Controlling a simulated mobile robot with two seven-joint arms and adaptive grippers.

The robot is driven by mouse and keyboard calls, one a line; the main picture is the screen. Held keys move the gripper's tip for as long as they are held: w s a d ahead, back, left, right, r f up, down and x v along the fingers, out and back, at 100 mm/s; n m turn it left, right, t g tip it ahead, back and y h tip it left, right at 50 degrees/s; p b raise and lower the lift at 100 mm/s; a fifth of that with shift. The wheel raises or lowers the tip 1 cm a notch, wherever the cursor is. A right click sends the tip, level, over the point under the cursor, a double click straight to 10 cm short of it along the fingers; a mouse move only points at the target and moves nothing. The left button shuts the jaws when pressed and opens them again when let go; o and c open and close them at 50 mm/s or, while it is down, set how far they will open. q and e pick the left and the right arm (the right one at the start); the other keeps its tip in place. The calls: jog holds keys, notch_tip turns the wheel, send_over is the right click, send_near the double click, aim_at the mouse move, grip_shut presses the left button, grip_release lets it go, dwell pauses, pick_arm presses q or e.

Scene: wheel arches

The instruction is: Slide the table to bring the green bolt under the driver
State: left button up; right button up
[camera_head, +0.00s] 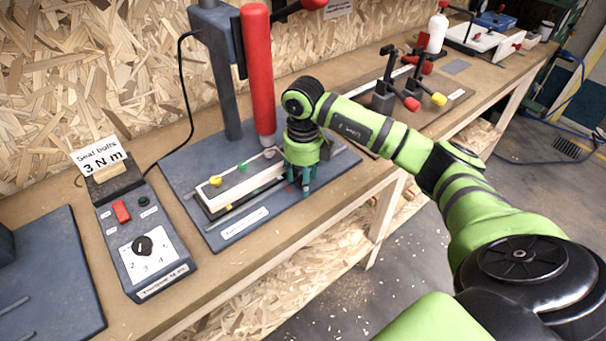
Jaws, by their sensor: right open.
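The sliding table (240,186) is a long white-topped block on a dark base, lying on a blue-grey plate. A yellow bolt (215,181) stands near its left end. The green bolt (242,168) is to the right of it, along the far side. The driver (258,75) is a thick red upright cylinder on a dark column. Its tip is above the table's right part, to the right of the green bolt. My right gripper (298,190) points down at the table's right end, open; contact cannot be told. It hides that end. My left gripper is out of view.
A control box (150,245) with a dial and red switch stands left of the plate, with a "Seat bolts 3 N m" sign (99,155) behind it. Clamps with red and yellow knobs (405,97) stand to the right. The bench's front edge is close to the plate.

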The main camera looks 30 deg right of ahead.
aim_at(326, 173)
jog(key=c, duration=1)
grip_shut()
jog(key=shift+d+f, duration=0.1)
jog(key=shift+d, duration=0.2)
jog(key=d+b, duration=0.1)
jog(key=d, duration=0.3)
jog(key=d+b, duration=0.1)
jog(key=d, duration=0.1)
jog(key=shift+w+d+b, duration=0.3)
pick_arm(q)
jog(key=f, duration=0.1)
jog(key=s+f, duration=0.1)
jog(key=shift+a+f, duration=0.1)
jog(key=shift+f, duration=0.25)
pick_arm(e)
jog(key=shift+a, duration=0.1)
jog(key=o, duration=1)
grip_release()
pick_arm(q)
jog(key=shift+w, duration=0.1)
